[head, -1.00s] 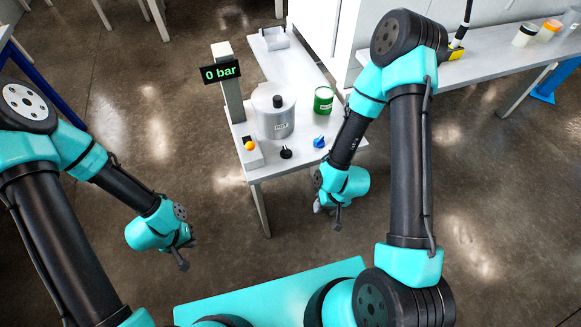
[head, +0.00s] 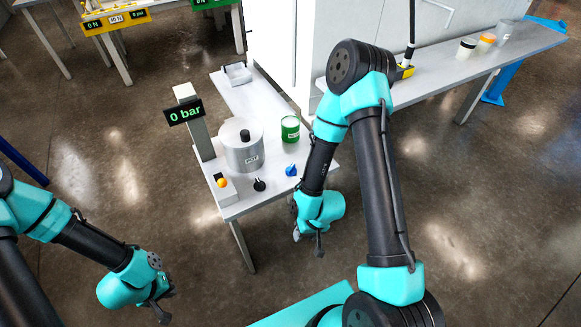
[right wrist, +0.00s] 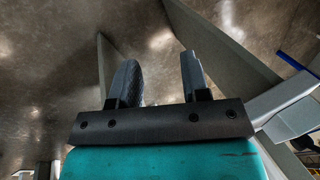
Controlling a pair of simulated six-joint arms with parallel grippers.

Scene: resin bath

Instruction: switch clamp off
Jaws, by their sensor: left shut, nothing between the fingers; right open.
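A small grey switch box (head: 226,195) with an orange ball knob (head: 221,183) stands at the front left corner of the bench. A black knob (head: 259,185) and a blue knob (head: 291,170) sit to its right along the front edge. I cannot read which control belongs to the clamp. My right gripper (head: 309,239) hangs beyond the bench's front right corner, apart from all controls. Its fingers stand apart and empty in the right wrist view (right wrist: 166,82). My left gripper (head: 161,305) is shut and empty, low at the left, away from the bench.
A silver pot (head: 243,157) with a black lid knob stands behind the controls. A post carries a display (head: 184,112) reading 0 bar. A side bench (head: 440,87) holds several cups. Open floor lies left and in front.

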